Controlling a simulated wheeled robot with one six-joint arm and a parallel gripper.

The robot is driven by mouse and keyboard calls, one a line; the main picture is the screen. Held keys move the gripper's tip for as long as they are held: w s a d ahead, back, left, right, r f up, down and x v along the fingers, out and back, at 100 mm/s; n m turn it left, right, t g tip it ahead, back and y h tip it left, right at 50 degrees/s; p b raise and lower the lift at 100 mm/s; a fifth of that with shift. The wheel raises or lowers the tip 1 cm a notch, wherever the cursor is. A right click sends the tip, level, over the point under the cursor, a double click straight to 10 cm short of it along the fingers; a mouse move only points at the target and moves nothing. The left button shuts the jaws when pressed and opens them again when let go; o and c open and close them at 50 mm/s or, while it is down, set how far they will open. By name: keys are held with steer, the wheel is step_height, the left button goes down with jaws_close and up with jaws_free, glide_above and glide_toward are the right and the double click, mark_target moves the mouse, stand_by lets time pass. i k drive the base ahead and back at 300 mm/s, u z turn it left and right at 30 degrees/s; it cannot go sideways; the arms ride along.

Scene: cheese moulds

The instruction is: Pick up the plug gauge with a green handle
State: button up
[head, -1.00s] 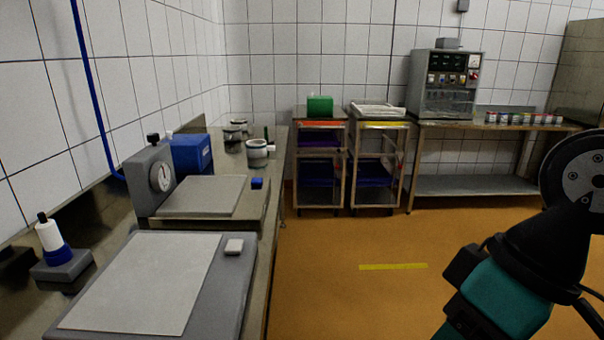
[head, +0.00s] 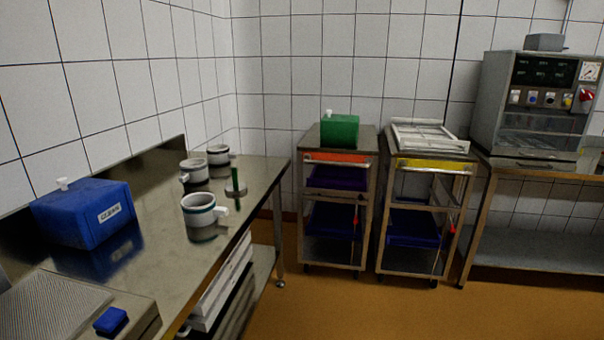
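A thin upright green item (head: 235,181), which looks like the green-handled plug gauge, stands on the steel bench (head: 165,232) near its right edge. My gripper is not in view.
A blue labelled box (head: 87,212) and a scale-like plate with a blue block (head: 110,320) occupy the near bench. Two carts, the left one bearing a green box (head: 340,130), stand beyond. A control machine (head: 533,105) stands right. The orange floor (head: 350,305) beside the bench is clear.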

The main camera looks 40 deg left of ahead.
mark_target(235, 187)
steer(key=u, duration=0.05)
steer(key=i, duration=2.05)
steer(key=u, duration=1.2)
steer(key=i, duration=1.25)
steer(key=u, duration=1.3)
steer(key=i, duration=0.45)
steer(key=u, duration=0.2)
